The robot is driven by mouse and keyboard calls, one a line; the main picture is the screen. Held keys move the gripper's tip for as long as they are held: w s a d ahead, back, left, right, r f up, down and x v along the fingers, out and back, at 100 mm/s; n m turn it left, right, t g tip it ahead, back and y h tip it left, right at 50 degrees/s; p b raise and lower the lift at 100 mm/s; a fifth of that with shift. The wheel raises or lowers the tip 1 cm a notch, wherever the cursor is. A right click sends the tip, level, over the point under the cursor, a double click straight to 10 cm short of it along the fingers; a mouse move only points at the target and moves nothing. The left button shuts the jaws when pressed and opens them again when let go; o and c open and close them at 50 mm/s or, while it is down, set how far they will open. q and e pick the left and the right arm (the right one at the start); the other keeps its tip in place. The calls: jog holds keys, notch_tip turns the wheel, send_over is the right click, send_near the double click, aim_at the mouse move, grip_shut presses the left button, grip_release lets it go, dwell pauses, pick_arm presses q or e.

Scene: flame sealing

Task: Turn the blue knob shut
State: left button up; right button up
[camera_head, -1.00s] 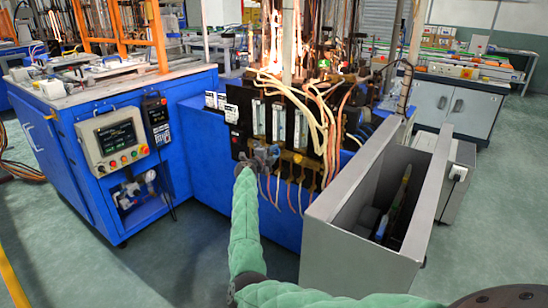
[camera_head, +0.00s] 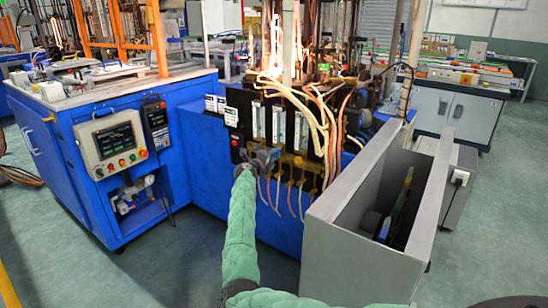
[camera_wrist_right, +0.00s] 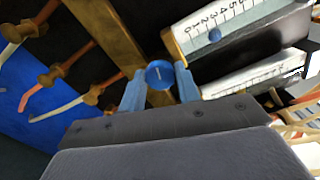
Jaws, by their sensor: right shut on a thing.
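The blue knob (camera_wrist_right: 159,74) shows in the right wrist view, round with a pale line across its face. It sits between the two light-blue fingers of my right gripper (camera_wrist_right: 160,88), which is shut on it. In the head view my right gripper (camera_head: 262,160) is at the lower front of the black flow-meter panel (camera_head: 236,118), at the end of my green-sleeved arm. The knob itself is hidden there by the gripper. My left gripper is not in view.
Brass fittings with hoses (camera_head: 298,165) hang just right of the gripper. A white scale tube (camera_wrist_right: 215,25) stands close by in the wrist view. A grey open metal box (camera_head: 360,245) stands at right. A blue control cabinet (camera_head: 80,190) stands at left.

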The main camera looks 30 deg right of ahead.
jog(key=shift+f, duration=0.2)
jog(key=o, duration=1)
jog(key=shift+r, duration=0.1)
jog(key=shift+c, duration=0.2)
jog(key=v, duration=0.7)
jog(key=shift+s+a, duration=0.2)
jog(key=shift+a, duration=0.2)
